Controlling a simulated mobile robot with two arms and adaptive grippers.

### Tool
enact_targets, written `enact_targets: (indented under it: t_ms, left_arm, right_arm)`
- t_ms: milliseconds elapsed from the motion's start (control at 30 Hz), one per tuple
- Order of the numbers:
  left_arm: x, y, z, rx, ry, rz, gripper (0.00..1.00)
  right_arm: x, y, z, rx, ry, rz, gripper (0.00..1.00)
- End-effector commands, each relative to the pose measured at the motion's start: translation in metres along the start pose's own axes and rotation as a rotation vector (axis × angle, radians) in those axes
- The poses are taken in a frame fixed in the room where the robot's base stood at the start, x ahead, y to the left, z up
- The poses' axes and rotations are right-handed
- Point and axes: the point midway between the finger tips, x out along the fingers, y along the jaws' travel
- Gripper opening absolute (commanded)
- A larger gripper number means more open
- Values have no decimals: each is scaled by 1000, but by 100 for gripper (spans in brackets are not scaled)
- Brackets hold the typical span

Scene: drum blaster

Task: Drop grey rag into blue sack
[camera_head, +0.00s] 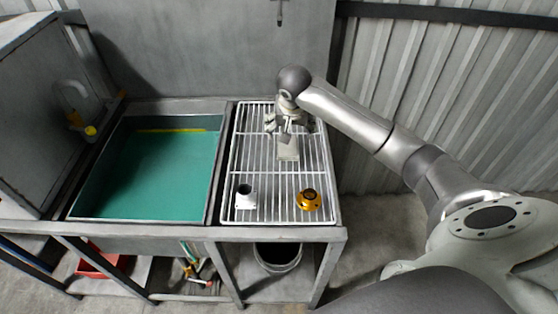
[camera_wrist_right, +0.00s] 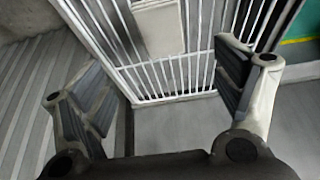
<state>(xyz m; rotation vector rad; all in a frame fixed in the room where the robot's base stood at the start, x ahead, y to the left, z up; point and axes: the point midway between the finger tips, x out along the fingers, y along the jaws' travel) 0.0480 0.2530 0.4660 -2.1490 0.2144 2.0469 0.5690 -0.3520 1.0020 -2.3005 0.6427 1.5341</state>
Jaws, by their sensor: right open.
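A pale grey, flat rectangular piece, which looks like the folded grey rag (camera_head: 288,149), lies on the white wire rack (camera_head: 262,165). It also shows at the top of the right wrist view (camera_wrist_right: 159,26). My right gripper (camera_head: 284,126) is over the back part of the rack, close to the rag. In the right wrist view its fingers (camera_wrist_right: 160,95) are wide apart with nothing between them, and the rag lies beyond them. I see no blue sack in either view. My left gripper is not in view.
A white fitting (camera_head: 246,197) and a yellow-orange round part (camera_head: 309,199) stand on the front of the rack. Left of it is a basin of green liquid (camera_head: 150,178). Below are a bucket (camera_head: 278,262) and a red bin (camera_head: 97,264). A corrugated wall (camera_head: 400,75) stands at the right.

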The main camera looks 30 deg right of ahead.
Motion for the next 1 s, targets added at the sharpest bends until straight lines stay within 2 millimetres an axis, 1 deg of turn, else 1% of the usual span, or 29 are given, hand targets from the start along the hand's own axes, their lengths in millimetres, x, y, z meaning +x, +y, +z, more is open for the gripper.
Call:
enact_targets:
  t_ms: [33, 67, 133, 167, 333, 400, 467, 567, 733, 800, 900, 1000]
  left_arm:
    - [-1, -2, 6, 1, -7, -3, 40]
    - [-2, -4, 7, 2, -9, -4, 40]
    - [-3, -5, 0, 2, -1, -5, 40]
    - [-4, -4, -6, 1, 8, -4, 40]
    - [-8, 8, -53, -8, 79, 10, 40]
    - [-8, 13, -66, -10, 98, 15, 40]
    - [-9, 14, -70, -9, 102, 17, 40]
    - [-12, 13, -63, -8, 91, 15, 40]
    - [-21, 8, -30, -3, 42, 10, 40]
    - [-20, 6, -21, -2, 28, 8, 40]
    - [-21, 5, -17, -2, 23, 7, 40]
    - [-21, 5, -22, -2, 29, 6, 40]
  right_arm:
    - [4, 3, -2, 3, 6, 5, 86]
    - [7, 4, -3, 4, 9, 6, 86]
    - [17, 4, -3, 4, 10, 7, 86]
    - [22, 4, -3, 3, 10, 7, 86]
    - [47, 3, -3, 3, 9, 5, 86]
    - [53, 3, -3, 3, 9, 5, 86]
    - [56, 3, -3, 2, 10, 4, 86]
    - [63, 2, -2, 3, 8, 5, 86]
    - [86, 0, 1, 2, 8, 7, 86]
    - [95, 0, 1, 3, 9, 6, 86]
    - [104, -1, 1, 1, 9, 5, 86]
    - [108, 0, 1, 1, 11, 4, 86]
